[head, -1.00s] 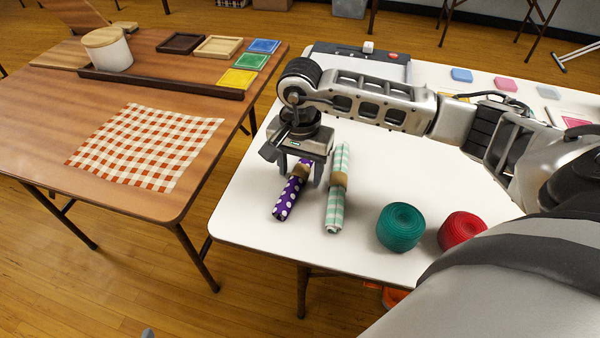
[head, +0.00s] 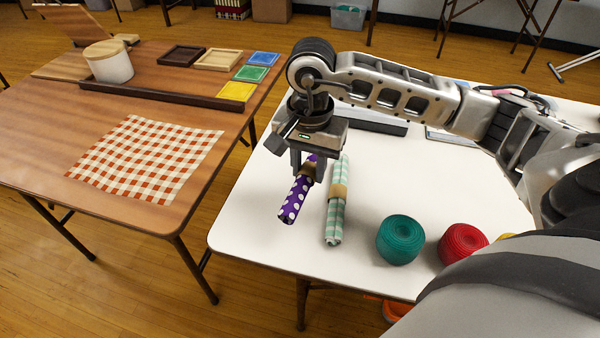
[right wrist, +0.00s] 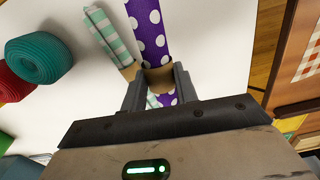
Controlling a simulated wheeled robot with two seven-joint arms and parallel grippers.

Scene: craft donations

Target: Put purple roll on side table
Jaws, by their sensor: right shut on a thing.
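The purple roll (head: 296,200) has white dots and a brown band around its middle. My right gripper (head: 308,170) is shut on it at the band and holds it slightly above the white table (head: 255,225). In the right wrist view, the roll (right wrist: 151,28) runs up between the fingers (right wrist: 158,88), with the striped roll partly behind it. A wooden table (head: 60,130), apparently the side table, stands at the left across a gap. A red-and-white checked cloth (head: 147,158) lies on it. My left gripper is not in view.
A mint striped roll (head: 335,215) lies close right of the purple roll. Teal (head: 400,240) and red (head: 463,242) ribbon rolls are further right. The wooden table holds a white canister (head: 108,66), trays, coloured squares and a dark strip (head: 165,87). Its front is clear around the cloth.

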